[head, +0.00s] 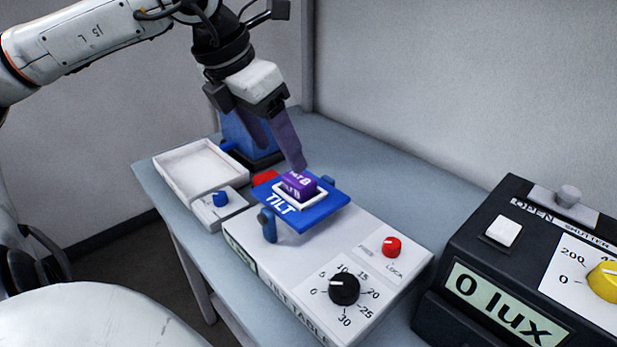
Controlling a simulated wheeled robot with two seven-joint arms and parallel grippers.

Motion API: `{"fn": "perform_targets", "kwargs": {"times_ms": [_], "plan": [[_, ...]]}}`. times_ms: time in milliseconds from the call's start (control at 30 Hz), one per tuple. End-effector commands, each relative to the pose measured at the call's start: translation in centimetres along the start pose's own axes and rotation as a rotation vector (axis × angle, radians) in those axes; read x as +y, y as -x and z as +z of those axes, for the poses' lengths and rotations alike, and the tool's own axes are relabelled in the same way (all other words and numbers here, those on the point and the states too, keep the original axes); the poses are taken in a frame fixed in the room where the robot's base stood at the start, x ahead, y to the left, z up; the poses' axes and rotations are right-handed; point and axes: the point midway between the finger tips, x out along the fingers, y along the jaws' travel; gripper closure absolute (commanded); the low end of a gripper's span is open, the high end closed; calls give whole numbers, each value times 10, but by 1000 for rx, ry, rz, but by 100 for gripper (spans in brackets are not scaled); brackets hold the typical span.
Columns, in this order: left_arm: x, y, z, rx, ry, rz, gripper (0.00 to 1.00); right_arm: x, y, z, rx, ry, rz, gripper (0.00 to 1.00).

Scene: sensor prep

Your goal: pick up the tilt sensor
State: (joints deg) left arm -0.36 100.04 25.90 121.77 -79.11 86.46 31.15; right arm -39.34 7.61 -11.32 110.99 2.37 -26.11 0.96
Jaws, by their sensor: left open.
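The tilt sensor is a small purple block with white lettering (297,184). It sits in a white-rimmed recess on the blue plate marked TILT (318,209), on top of the white tilt table (300,262). My left gripper (275,150) comes down from above, just behind and left of the sensor. Its jaws are open, and one purple-grey finger ends close above the sensor's far side. I cannot tell whether that finger touches it. The other finger is partly hidden behind the first. My right gripper is not in view.
A white open tray (199,168) and a small box with a blue knob (221,199) stand at left. A blue object (245,135) and a red block (265,178) are behind the plate. A black lux box (513,260) stands at right.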

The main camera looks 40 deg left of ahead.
Motion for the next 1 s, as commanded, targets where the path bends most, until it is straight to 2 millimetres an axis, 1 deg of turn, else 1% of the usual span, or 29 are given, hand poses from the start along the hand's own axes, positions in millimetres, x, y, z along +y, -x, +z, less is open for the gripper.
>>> {"fn": "perform_targets", "kwargs": {"times_ms": [33,100,200,367,600,700,800,1000], "plan": [[0,-8,0,5,0,-1,34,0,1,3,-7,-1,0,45],[0,-16,0,2,0,-1,34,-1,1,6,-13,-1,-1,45],[-1,-21,0,2,-1,0,34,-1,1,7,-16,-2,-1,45],[-3,-32,3,4,-2,1,34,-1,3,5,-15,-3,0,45],[-8,-62,6,4,0,1,34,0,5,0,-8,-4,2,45],[-8,-70,7,2,0,0,34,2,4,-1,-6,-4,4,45],[-8,-73,7,-1,0,0,34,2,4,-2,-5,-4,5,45],[-8,-73,7,-2,1,1,34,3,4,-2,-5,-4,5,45]]}}
